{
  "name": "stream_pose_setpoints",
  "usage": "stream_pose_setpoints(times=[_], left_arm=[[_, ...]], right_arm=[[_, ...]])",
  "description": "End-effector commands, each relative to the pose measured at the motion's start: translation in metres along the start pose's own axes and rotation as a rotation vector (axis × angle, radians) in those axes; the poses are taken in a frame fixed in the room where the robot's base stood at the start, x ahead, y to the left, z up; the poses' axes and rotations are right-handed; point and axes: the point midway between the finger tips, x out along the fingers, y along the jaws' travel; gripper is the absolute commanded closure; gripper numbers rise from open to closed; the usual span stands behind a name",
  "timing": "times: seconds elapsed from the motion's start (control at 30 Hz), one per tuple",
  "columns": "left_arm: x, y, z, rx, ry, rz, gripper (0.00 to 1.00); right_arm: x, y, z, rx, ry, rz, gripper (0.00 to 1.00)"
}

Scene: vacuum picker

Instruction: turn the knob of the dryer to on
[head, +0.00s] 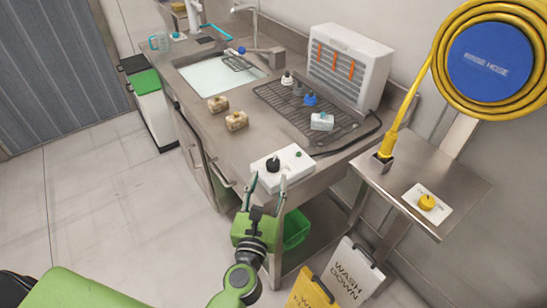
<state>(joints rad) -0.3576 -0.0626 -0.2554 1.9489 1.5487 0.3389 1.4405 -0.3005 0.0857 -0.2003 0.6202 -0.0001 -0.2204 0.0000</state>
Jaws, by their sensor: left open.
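The dryer (375,72) is a white box with a slatted front and several orange strips, at the back of the steel counter. A white control box (294,172) sits at the counter's near corner. It carries a black knob (273,165) and a small green spot; a dark cable runs near it from the dryer's side. The knob's pointer setting is too small to read. My left gripper (268,182) is open and empty, its two fingers pointing up toward the box. In the picture the fingertips lie either side of and just below the knob; I cannot tell if they touch. My right gripper is not in view.
A black rack (283,112) with small fittings lies before the dryer. Two tan pieces (236,121) lie by the sink (215,78). A side shelf (455,180) at right holds a yellow knob (427,202). A green bin (296,228) and wash-down signs (352,274) stand below.

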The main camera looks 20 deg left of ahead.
Motion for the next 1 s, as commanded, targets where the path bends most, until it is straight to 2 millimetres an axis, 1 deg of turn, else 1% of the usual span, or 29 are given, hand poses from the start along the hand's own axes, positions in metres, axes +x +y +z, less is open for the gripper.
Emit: stream_pose_setpoints(times=[0.03,0.2,0.4,0.53,0.8,0.83,0.87,0.9,0.97,1.0], left_arm=[[0.012,0.0,0.004,0.0,-0.002,0.0,0.58],[0.042,0.0,0.003,0.001,-0.002,0.0,0.58],[0.065,0.0,0.0,0.0,0.0,-0.001,0.58],[0.071,0.0,0.0,0.001,0.001,-0.001,0.58],[0.073,0.0,-0.001,0.001,0.001,-0.001,0.58],[0.073,0.0,-0.001,0.001,0.001,-0.001,0.6],[0.073,0.0,-0.001,0.001,0.001,-0.001,0.68],[0.073,0.0,-0.001,0.001,0.001,-0.001,0.79],[0.072,0.0,-0.001,0.001,0.001,-0.001,0.94],[0.072,0.0,-0.001,0.001,0.001,-0.001,0.97]], right_arm=[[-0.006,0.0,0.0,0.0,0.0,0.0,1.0],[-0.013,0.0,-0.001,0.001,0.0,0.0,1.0],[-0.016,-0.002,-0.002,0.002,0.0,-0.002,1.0],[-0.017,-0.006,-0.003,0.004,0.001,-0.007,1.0],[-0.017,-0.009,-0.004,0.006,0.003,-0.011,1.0],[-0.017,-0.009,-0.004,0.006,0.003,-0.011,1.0],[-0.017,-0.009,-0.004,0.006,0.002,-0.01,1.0],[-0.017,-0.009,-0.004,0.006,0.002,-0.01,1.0],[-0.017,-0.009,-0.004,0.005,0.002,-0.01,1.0],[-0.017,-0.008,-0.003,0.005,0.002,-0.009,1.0]])
